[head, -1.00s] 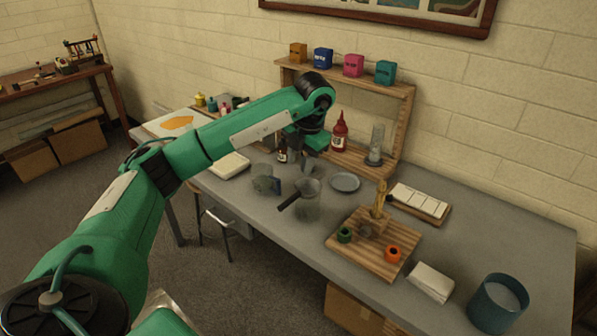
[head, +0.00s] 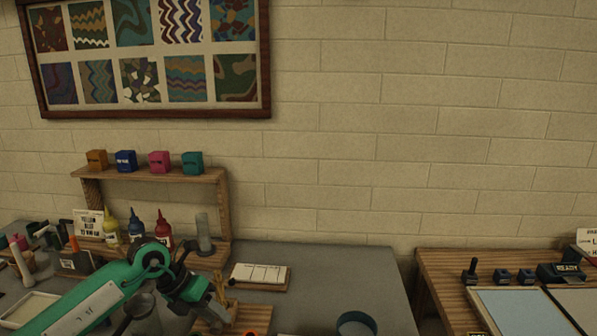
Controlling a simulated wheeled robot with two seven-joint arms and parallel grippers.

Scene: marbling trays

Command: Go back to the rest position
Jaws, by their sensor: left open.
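My left arm comes in from the lower left of the head view, a green arm with dark joints. It bends down at a raised joint above the grey worktop (head: 335,270). My left gripper (head: 206,309) is low in the picture, in front of a wooden block with upright tools (head: 226,290). Its jaws are open and I see nothing held in them, though the fingertips are small and partly lost against the wood. My right gripper is not in view.
A wooden shelf (head: 150,175) carries several coloured boxes, with squeeze bottles (head: 163,226) below. A white card rack (head: 259,276) and a blue round tub (head: 356,323) stand on the worktop. A second wooden table (head: 445,275) with a pale blue tray (head: 520,312) is at right.

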